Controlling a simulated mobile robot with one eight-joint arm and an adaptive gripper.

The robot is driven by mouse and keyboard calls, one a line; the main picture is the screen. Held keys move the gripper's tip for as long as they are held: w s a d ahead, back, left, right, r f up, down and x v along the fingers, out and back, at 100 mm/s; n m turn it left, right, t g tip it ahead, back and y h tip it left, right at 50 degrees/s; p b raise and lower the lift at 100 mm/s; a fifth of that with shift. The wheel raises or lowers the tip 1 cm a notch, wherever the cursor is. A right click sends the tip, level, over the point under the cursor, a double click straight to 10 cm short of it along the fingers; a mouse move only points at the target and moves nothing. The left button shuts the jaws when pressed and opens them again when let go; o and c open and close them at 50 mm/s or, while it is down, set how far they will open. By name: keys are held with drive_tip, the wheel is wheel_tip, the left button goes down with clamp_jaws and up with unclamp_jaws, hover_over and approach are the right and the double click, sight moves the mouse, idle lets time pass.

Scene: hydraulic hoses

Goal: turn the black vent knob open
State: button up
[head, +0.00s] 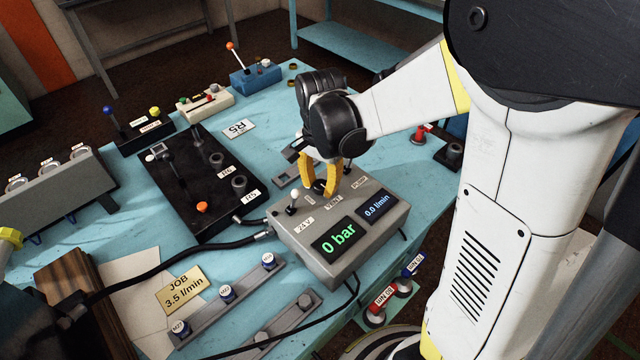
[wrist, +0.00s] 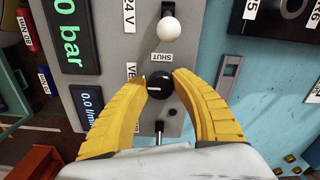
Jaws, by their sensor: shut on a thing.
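The black vent knob (wrist: 159,86) sits on the top face of the grey control box (head: 291,233). The word SHUT is printed beside it, and a light line marks its top. My gripper (wrist: 160,80) has its two yellow fingers on either side of the knob, shut on it. In the head view the gripper (head: 328,190) comes down from above onto the box, and the knob (head: 319,187) shows partly between the fingers. The displays on the box read 0 bar (head: 338,236) and 0.0 l/min (head: 376,206).
A white-tipped lever (head: 293,197) stands on the box to the left of the knob. A black panel (head: 185,205) with levers and ports lies further left. Dark hoses (head: 165,265) run from the box's left side. A hose rail (head: 227,300) lies in front.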

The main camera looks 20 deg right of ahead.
drive_tip(key=o, duration=1.2)
wheel_tip(320, 180, up, 12)
drive_tip(key=n+t+b, duration=0.2)
drive_tip(key=n+t, duration=0.2)
drive_tip(key=n, duration=0.1)
approach(320, 185)
drive_tip(key=s+r, duration=0.2)
drive_tip(key=s, duration=0.1)
drive_tip(key=s+f+n+t, duration=0.1)
drive_tip(key=n, duration=0.1)
drive_tip(key=s+f+n+t+b, duration=0.1)
drive_tip(key=s, duration=0.1)
drive_tip(key=s+n+t+b, duration=0.1)
drive_tip(key=s+n, duration=0.1)
drive_tip(key=shift+s+d+f+n, duration=0.1)
drive_tip(key=shift+d+f+n, duration=0.05)
drive_tip(key=shift+f+n, duration=0.2)
